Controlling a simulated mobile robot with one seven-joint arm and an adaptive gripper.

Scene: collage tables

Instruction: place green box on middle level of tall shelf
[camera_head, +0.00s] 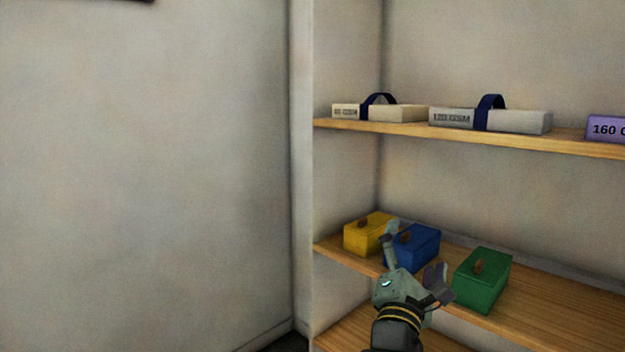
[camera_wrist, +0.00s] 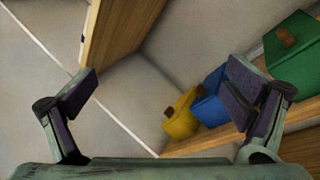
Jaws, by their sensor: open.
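The green box (camera_head: 483,281) has a small brown knob and sits on the middle shelf board (camera_head: 545,303), right of a blue box and a yellow box. In the wrist view the green box (camera_wrist: 293,55) is at the upper right, beyond the right finger. My gripper (camera_head: 415,252) is open and empty in front of the shelf, left of the green box. In the head view its fingers overlap part of the blue box. The wrist view shows both fingers of my gripper (camera_wrist: 165,92) spread wide with nothing between them.
The blue box (camera_head: 418,243) and the yellow box (camera_head: 366,233) stand to the left on the same board. The upper board (camera_head: 400,131) holds two strapped packs (camera_head: 405,113) (camera_head: 515,121) and a purple pack (camera_head: 608,129). A lower board (camera_head: 350,328) shows below. A bare wall is at left.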

